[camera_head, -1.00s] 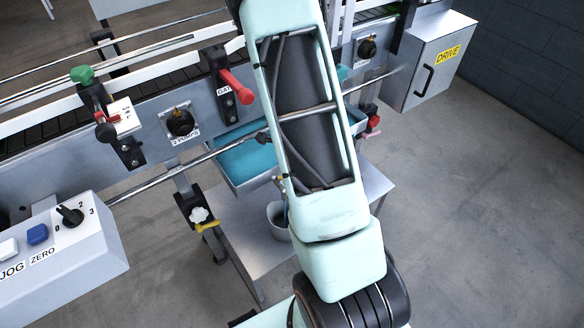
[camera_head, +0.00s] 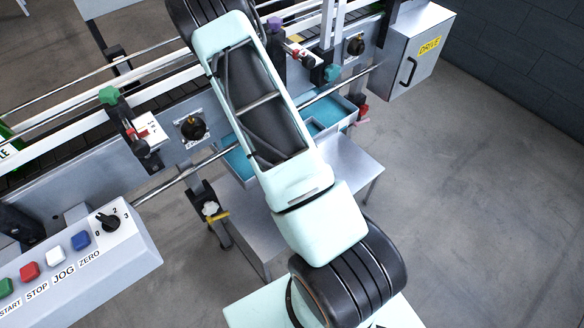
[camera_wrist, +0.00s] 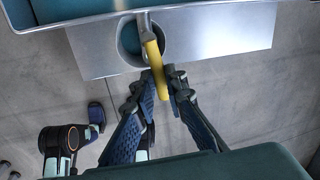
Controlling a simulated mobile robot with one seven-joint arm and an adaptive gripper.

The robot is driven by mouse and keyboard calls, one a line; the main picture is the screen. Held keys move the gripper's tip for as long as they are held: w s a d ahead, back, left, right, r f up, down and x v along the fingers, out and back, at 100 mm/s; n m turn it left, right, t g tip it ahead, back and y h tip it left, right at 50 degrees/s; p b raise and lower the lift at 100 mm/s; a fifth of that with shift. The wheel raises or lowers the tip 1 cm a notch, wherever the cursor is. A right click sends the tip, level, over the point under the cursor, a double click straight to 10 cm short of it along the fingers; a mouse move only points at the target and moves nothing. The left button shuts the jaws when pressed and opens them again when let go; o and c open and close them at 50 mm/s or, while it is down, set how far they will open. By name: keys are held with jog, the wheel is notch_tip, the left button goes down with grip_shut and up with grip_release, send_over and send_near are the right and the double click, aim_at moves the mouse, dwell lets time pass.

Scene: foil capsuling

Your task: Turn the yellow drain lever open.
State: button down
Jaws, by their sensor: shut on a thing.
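The yellow drain lever (camera_wrist: 154,69) shows in the wrist view, pointing from a metal pipe toward me. My gripper (camera_wrist: 161,81) has its two dark, ribbed fingers on either side of the lever's near end and is shut on it. The pipe and the lever's far end lie over a round grey container (camera_wrist: 126,41) with a bluish inside. In the head view my arm hides the drain lever and my gripper.
A teal tray (camera_head: 239,167) hangs below the conveyor, above a grey metal table (camera_head: 352,161). A post beside it carries a white knob (camera_head: 211,208) and a separate yellow handle (camera_head: 216,217). A button console (camera_head: 120,262) stands at lower left. Open floor lies right.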

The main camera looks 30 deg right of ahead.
jog(key=shift+a+m+p, duration=0.2)
jog(key=shift+m+p, duration=0.2)
jog(key=c, duration=2.2)
grip_release()
jog(key=shift+c, duration=0.2)
notch_tip(320, 180, up, 7)
jog(key=a, duration=0.1)
jog(key=shift+s+a+r, duration=0.15)
jog(key=shift+a+r, duration=0.05)
